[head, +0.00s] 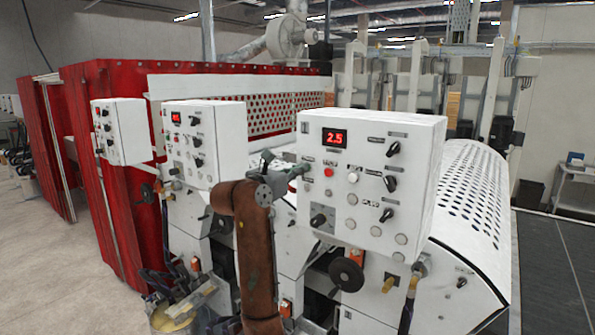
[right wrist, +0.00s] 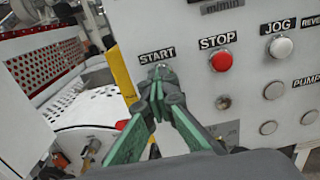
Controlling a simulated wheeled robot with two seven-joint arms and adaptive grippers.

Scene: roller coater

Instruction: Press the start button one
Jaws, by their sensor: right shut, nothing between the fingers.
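My right gripper (head: 298,171) is shut and empty, reaching in from the left to the face of the nearest white control box (head: 425,135). In the right wrist view its green-padded fingertips (right wrist: 160,77) meet just below the START label (right wrist: 157,56). The start button is hidden behind the fingertips there, and I cannot tell whether they touch or press it. The red STOP button (right wrist: 221,61) is just right of the fingertips and also shows in the head view (head: 328,172). My left gripper is not in view.
The white JOG button (right wrist: 281,47) and several other buttons and black knobs (head: 390,183) share this panel. Two more control boxes (head: 205,118) (head: 133,148) stand to the left. A white perforated cover (head: 470,190) lies behind the panel. Floor (head: 50,260) is clear at left.

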